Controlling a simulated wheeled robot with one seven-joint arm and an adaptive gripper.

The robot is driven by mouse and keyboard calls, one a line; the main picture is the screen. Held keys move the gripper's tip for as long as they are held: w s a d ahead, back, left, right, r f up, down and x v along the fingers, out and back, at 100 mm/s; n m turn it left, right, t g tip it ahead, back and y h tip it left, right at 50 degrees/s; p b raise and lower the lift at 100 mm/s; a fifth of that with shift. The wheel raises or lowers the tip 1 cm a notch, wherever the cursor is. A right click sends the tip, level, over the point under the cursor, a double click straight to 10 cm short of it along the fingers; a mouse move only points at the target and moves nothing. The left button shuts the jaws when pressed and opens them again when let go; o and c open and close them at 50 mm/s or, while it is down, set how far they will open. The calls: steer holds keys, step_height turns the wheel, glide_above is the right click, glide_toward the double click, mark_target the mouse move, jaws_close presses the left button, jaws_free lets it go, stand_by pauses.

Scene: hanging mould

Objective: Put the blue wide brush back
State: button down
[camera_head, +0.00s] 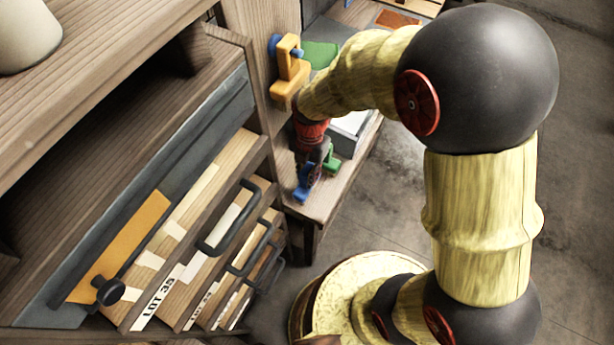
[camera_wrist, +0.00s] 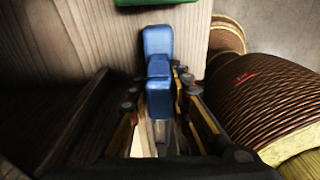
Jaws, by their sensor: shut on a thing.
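The blue wide brush (camera_wrist: 157,70) is between the fingers of my gripper (camera_wrist: 160,115) in the wrist view. In the head view the blue brush (camera_head: 302,188) shows below my gripper (camera_head: 312,170), near the front edge of the wooden bench. My gripper is shut on it. The brush's lower end is partly hidden by the fingers, and I cannot tell whether it touches the bench.
A green thing (camera_head: 331,162) is just beside the brush; green also shows at the top of the wrist view. A yellow clamp-like thing (camera_head: 290,72) is on the wooden upright. Drawers with dark handles (camera_head: 230,218) stand at left. The wooden bench edge (camera_head: 335,205) is near.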

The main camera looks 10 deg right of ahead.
steer(key=shift+f, duration=0.55)
steer(key=shift+f, duration=0.15)
steer(key=c, duration=1.7)
jaws_free()
steer(key=shift+o, duration=0.2)
